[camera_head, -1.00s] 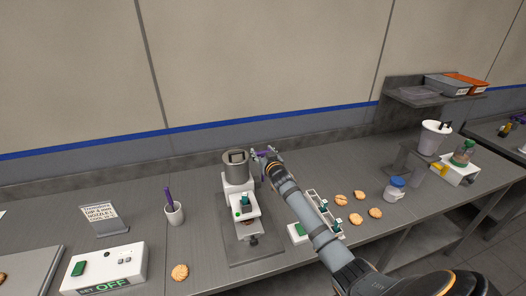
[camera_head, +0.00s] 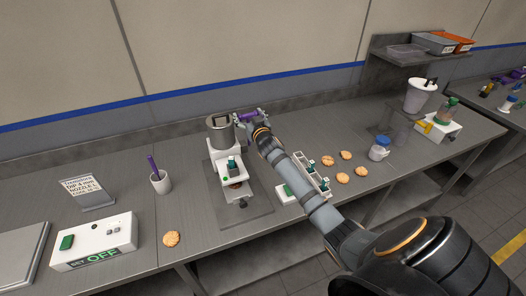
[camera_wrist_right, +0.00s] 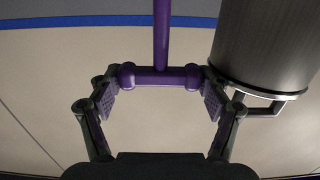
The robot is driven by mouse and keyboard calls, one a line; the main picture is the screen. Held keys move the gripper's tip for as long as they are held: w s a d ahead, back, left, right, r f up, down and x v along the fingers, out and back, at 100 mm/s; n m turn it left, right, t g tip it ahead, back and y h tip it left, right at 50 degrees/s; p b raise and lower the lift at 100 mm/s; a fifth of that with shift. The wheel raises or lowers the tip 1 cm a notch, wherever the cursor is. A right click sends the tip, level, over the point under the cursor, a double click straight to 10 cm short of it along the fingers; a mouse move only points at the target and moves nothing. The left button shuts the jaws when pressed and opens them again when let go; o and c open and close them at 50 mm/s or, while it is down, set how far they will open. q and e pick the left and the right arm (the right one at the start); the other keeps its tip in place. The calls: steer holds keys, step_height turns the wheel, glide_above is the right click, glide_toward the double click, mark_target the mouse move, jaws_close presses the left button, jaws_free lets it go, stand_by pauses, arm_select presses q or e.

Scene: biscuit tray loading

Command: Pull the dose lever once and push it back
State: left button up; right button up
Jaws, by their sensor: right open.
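The dose lever (camera_head: 247,116) is a purple bar beside the steel hopper (camera_head: 220,134) of the white dosing machine (camera_head: 228,160). In the right wrist view the lever's purple crossbar (camera_wrist_right: 160,77) lies crosswise at the fingertips, with a rounded knob at each end and a rod running up from its middle. My right gripper (camera_wrist_right: 159,100) is open, one finger pad on each side of the crossbar. I cannot tell whether the pads touch the knobs. In the head view my right gripper (camera_head: 254,124) is at the lever, right of the hopper. My left gripper is not in view.
A white switch box (camera_head: 95,242), a sign (camera_head: 88,190) and a cup with a purple stick (camera_head: 161,182) stand left. Several biscuits (camera_head: 344,155) and a rack (camera_head: 309,175) lie right of the machine. A blue-lidded jar (camera_head: 379,148) stands farther right.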

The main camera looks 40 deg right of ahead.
steer(key=s+b, duration=0.1)
steer(key=s+f, duration=0.1)
steer(key=s+a+b, duration=0.1)
steer(key=shift+s+f+t+b, duration=0.1)
steer(key=shift+f+t+b, duration=0.2)
steer(key=shift+t, duration=0.1)
arm_select(q)
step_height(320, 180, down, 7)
steer(key=b, duration=0.3)
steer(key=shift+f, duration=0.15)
arm_select(e)
steer(key=f+v, duration=0.4)
steer(key=v, duration=1.4)
steer(key=shift+s, duration=0.2)
steer(key=shift+f, duration=0.2)
